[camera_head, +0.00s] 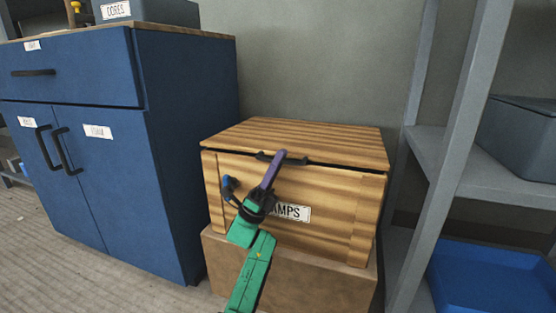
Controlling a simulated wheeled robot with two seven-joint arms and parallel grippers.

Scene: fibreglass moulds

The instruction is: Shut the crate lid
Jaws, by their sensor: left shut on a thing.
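The wooden crate (340,190) stands in the middle with a label ending "AMPS" on its front. Its lid (300,138) lies almost flat over the top, with a thin dark gap under its front edge, clearest toward the right. A dark handle (298,160) sits at the middle of the lid's front edge. My left gripper (280,157), with a purple finger and a green arm from below, is shut on the handle. The finger hides part of the handle, and the wrist hides part of the label. My right gripper is not in view.
The crate rests on a brown box (310,276). A blue cabinet (170,150) stands close on the left. A grey shelf rack (455,150) stands on the right, with a grey bin (520,140) and a blue tray (480,280). Floor shows at lower left.

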